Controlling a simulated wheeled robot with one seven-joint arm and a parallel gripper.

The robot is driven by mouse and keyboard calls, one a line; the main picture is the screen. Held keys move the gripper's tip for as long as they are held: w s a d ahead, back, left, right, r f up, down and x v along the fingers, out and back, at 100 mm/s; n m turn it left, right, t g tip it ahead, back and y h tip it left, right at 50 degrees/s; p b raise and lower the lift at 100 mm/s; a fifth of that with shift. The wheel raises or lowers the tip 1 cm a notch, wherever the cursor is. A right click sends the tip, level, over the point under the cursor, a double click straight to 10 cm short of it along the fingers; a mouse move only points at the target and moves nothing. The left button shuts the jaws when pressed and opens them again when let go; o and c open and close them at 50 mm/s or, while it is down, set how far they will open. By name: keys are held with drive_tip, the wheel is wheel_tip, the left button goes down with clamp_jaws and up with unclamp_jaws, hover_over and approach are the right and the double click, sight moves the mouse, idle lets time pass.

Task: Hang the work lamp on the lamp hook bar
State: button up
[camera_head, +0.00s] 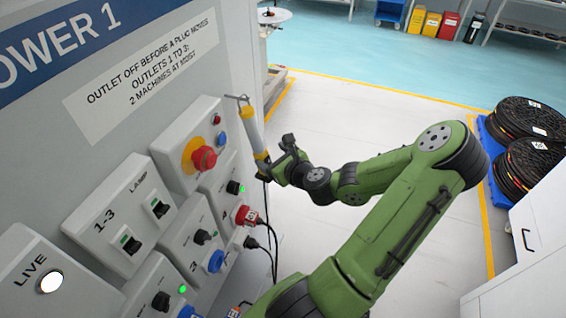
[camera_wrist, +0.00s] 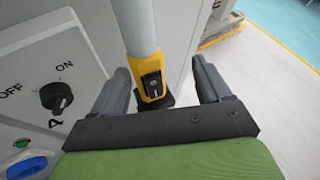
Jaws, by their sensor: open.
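The work lamp (camera_head: 250,127) is a pale tube with a yellow lower part. In the head view it hangs upright beside the panel, its top at the lamp hook bar (camera_head: 238,97), a thin bar on the panel's right edge. In the wrist view the lamp (camera_wrist: 134,24) shows its pale tube, yellow collar with a dark switch, and black base. My gripper (camera_head: 276,158) is at the lamp's lower end. In the wrist view my gripper (camera_wrist: 164,80) is open, its fingers on either side of the lamp with gaps. The hook contact is too small to judge exactly.
The panel carries a red emergency button (camera_head: 204,158), switches (camera_head: 131,243), outlets and a knob (camera_wrist: 56,97). Black cables hang below the outlets. Cable reels (camera_head: 528,118) stand at the right, near a white cabinet (camera_head: 540,235). The floor between is clear.

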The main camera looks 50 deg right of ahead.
drive_tip(key=b+v, duration=0.2)
drive_tip(key=b, duration=0.1)
drive_tip(key=shift+s+a, duration=0.15)
drive_tip(key=shift+s, duration=0.15)
drive_tip(key=b+v, duration=0.3)
drive_tip(key=b, duration=0.3)
drive_tip(key=shift+s+r, duration=0.25)
